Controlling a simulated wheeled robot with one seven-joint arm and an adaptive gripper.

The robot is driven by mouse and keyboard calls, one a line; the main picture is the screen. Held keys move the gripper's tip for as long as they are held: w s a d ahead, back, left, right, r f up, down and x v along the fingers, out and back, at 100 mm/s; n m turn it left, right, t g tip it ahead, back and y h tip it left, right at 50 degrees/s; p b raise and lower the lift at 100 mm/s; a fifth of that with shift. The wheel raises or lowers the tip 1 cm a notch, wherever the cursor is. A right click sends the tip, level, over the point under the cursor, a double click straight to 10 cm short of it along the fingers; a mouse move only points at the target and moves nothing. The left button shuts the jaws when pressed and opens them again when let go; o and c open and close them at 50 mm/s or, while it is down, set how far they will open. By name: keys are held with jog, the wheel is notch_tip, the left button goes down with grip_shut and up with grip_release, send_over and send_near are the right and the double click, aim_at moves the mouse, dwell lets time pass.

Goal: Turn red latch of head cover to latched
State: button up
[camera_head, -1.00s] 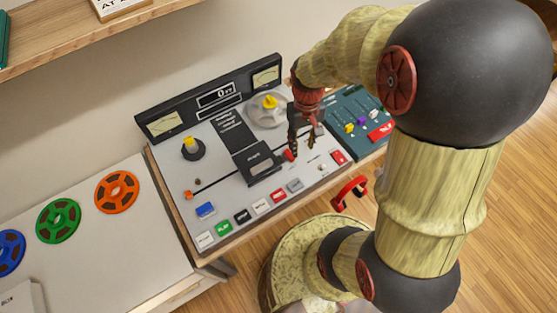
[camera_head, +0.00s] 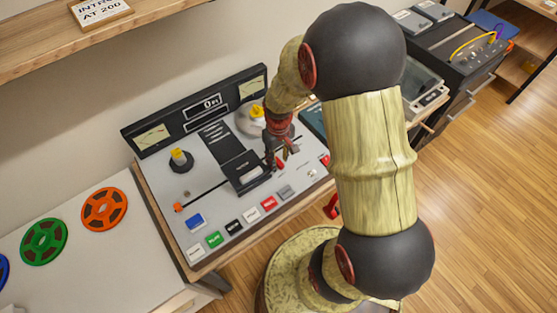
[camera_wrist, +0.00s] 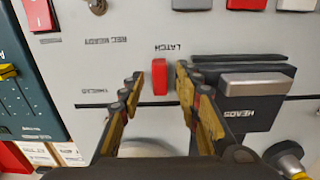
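The small red latch (camera_wrist: 160,77) stands upright beneath the word LATCH in the wrist view, beside the black head cover (camera_wrist: 252,105) marked HEADS. In the head view the latch (camera_head: 280,164) shows at the right edge of the head cover (camera_head: 243,170). My gripper (camera_wrist: 159,80) is open, with one finger on each side of the latch. The right finger lies between the latch and the head cover; the left finger has a gap to the latch. I cannot tell whether either finger touches it. In the head view my gripper (camera_head: 277,158) is just above the panel.
A row of coloured buttons (camera_head: 252,208) runs along the panel's front. A yellow-topped knob (camera_head: 180,158) is at left, and another (camera_head: 256,111) is behind my gripper. Coloured reels (camera_head: 104,209) lie on the left table. A shelf (camera_head: 60,52) hangs above left.

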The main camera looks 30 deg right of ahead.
jog(key=shift+c, duration=1.1)
grip_shut()
